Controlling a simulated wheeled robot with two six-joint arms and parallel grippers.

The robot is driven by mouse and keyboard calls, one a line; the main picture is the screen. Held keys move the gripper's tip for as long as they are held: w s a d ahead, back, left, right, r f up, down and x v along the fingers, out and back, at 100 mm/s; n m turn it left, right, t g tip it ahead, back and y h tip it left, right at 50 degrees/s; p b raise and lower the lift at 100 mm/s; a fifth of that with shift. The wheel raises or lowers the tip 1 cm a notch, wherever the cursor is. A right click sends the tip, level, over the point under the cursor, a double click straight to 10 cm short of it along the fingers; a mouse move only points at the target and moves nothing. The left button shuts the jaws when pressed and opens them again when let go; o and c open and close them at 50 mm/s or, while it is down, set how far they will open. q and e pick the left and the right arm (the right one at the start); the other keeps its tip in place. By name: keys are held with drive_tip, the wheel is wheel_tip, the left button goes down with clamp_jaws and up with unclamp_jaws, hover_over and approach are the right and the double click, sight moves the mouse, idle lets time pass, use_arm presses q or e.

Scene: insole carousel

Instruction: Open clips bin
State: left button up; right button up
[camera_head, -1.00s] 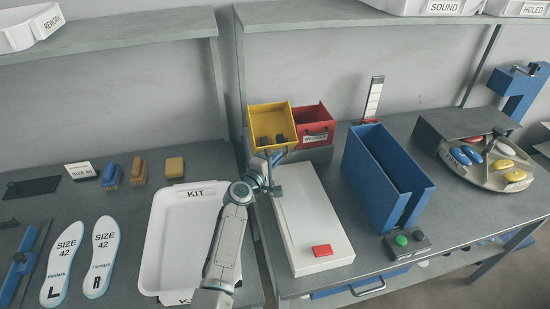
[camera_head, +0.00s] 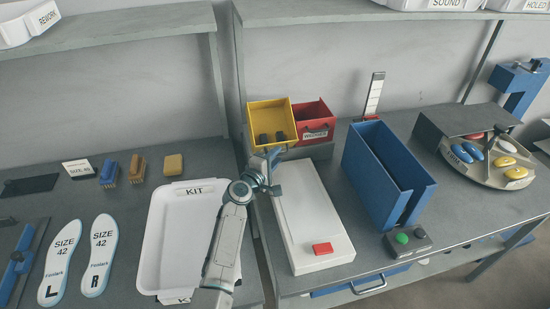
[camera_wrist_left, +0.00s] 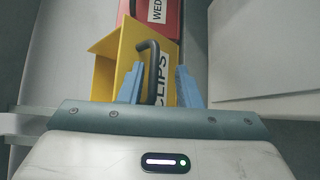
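The yellow clips bin (camera_head: 284,109) stands at the back of the right bench, its open top toward me and small dark pieces inside. In the left wrist view, its front with a black handle (camera_wrist_left: 153,62) and a partly hidden CLIPS label (camera_wrist_left: 163,78) is straight ahead. My left gripper (camera_head: 270,157) is just in front of the bin. In the left wrist view, its two light blue fingers (camera_wrist_left: 160,82) are apart, with the handle between them in the picture. I cannot tell whether they touch the handle. My right gripper is not in view.
The red wedges bin (camera_head: 316,122) stands right beside the yellow one. A white box with a red button (camera_head: 322,248) lies below my left gripper. A tall blue holder (camera_head: 376,178) stands to the right, and the white KIT tray (camera_head: 161,230) lies to the left.

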use_arm(q)
drive_tip(key=shift+s+r, duration=0.15)
drive_tip(key=shift+r, duration=0.05)
drive_tip(key=b+v, duration=0.1)
drive_tip(key=v, duration=0.9)
drive_tip(key=shift+s, duration=0.3)
drive_tip(key=shift+a, duration=0.15)
